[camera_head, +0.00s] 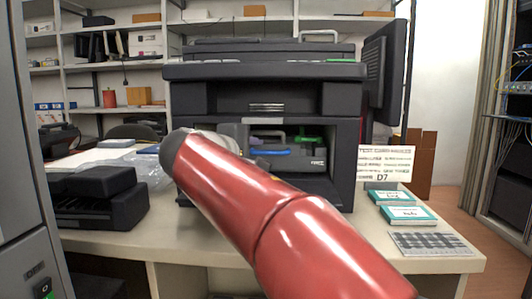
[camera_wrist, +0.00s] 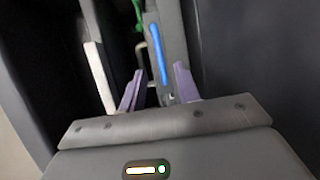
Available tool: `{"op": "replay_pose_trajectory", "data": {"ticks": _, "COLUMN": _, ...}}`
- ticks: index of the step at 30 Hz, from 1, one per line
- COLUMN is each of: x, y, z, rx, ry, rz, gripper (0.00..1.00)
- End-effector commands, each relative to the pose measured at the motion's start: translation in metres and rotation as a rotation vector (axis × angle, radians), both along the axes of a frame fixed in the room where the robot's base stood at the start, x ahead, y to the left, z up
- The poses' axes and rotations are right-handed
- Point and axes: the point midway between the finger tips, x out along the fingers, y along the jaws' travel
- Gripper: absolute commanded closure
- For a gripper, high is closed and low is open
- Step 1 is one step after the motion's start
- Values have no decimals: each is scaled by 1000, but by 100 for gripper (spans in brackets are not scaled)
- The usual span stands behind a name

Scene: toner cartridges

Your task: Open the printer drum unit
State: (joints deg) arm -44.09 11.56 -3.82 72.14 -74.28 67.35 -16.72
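The large dark printer (camera_head: 265,75) stands on the table with its front bay open. The drum unit (camera_head: 292,163) sits inside the bay, with a blue strip (camera_head: 270,153) and a green part (camera_head: 308,141) showing. My red arm reaches toward the bay and hides much of its lower left. In the wrist view, my gripper (camera_wrist: 159,70) has its two purple fingers apart. The blue strip (camera_wrist: 158,55) lies just ahead between the fingertips, on a grey part. A green part (camera_wrist: 138,18) shows farther in. I cannot tell whether the fingers touch anything.
A smaller black machine (camera_head: 100,197) stands on the table at the left, near clear plastic wrapping (camera_head: 150,165). At the right are a sign (camera_head: 385,163), teal-and-white boxes (camera_head: 408,215) and a grey patterned sheet (camera_head: 430,243). The bay's dark walls are close around my gripper.

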Motion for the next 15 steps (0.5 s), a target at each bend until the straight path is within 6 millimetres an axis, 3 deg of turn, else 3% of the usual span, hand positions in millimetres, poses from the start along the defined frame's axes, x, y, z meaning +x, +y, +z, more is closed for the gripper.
{"op": "replay_pose_trajectory", "data": {"ticks": 7, "x": 34, "y": -16, "z": -8, "rx": 0, "ry": 1, "rz": -2, "gripper": 68}}
{"op": "replay_pose_trajectory", "data": {"ticks": 15, "x": 45, "y": -21, "z": -10, "rx": 0, "ry": 0, "rz": 1, "gripper": 68}}
